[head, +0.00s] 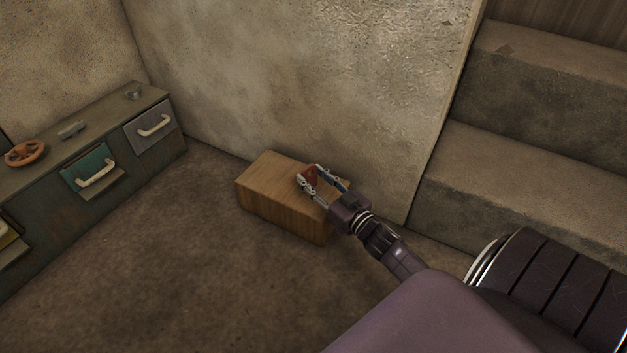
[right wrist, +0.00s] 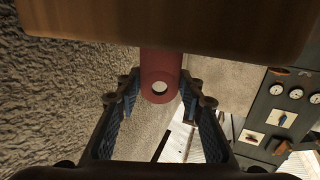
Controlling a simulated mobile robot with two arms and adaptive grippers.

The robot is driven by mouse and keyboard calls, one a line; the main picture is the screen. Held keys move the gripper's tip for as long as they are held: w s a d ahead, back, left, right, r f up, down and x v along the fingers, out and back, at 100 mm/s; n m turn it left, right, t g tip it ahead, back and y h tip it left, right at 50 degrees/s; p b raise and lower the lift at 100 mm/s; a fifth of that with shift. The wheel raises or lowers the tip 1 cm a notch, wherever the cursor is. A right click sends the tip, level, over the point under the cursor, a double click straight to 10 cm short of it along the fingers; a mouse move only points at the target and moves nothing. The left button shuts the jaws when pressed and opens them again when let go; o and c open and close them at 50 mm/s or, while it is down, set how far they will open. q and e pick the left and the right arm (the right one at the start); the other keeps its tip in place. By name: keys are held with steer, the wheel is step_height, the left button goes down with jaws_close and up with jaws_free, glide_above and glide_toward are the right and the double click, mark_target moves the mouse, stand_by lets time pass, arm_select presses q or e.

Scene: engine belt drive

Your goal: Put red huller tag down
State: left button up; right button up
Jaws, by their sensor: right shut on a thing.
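The red huller tag (head: 310,175) is between the fingers of my right gripper (head: 314,180), over the top of a wooden block (head: 263,190) in the head view. In the right wrist view the tag (right wrist: 160,68) is a red piece with a round hole near its end. My right gripper (right wrist: 160,95) is shut on it. The wooden block (right wrist: 170,25) fills the top of that view, close to the tag. I cannot tell whether the tag touches the block. My left gripper is not in view.
A dark green cabinet (head: 130,170) stands at the left, with pale-handled drawers and an orange handwheel (head: 25,153) on top. Concrete steps (head: 520,170) rise at the right. A wall (head: 300,80) stands behind the block. The floor (head: 170,270) in front is clear.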

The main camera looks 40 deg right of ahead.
steer(key=shift+f, duration=0.1)
steer(key=o, duration=0.9)
steer(key=shift+o, duration=0.2)
steer(key=shift+r, duration=0.2)
steer(key=s+p, duration=0.6)
steer(key=s, duration=0.6)
